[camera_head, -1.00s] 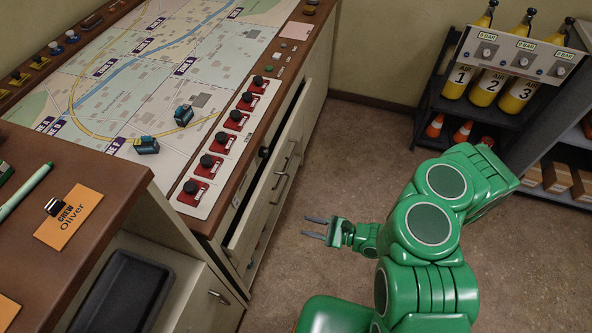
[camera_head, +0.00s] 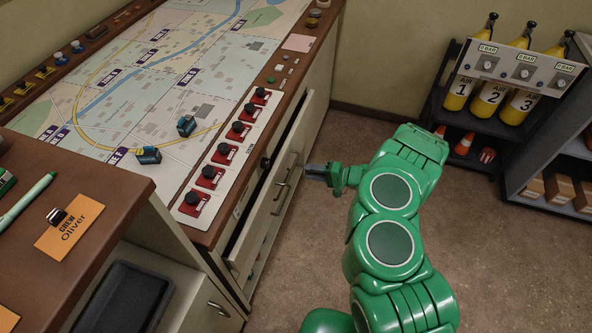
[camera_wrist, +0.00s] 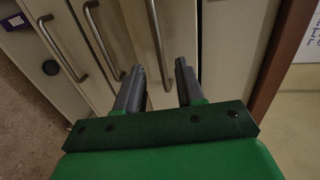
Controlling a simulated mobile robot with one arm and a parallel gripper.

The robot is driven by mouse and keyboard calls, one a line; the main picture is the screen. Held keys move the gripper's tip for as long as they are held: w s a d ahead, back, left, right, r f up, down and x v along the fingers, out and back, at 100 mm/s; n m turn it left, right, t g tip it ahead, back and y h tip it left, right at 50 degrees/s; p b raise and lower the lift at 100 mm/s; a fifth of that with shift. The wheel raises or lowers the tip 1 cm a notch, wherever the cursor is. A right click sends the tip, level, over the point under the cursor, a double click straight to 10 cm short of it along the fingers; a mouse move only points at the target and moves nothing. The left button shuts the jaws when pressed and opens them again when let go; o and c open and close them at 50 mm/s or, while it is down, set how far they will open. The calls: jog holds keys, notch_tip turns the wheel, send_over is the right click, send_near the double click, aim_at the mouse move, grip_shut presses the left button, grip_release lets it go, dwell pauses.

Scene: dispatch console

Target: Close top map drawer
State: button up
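The top map drawer (camera_head: 262,222) stands partly open under the map table, with a dark gap between its front and the cabinet. Its bar handle (camera_head: 281,192) is on the outer face. My gripper (camera_head: 309,170) is just right of the drawer front in the head view, near the handle. In the wrist view my gripper (camera_wrist: 160,67) has its two fingers apart, pointing at the drawer fronts. A bar handle (camera_wrist: 156,38) shows in line with the gap between the fingers. I cannot tell whether the fingers touch anything.
More drawer handles (camera_wrist: 97,38) show to the left in the wrist view. The map table (camera_head: 297,62) overhangs the drawers. A desk (camera_head: 100,160) stands at lower left, and a rack with air cylinders (camera_head: 488,100) at the back right. Floor (camera_head: 310,240) in front of the drawers is clear.

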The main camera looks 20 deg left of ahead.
jog(key=x, duration=0.6)
jog(key=shift+a, duration=0.3)
jog(key=shift+f, duration=0.1)
grip_shut()
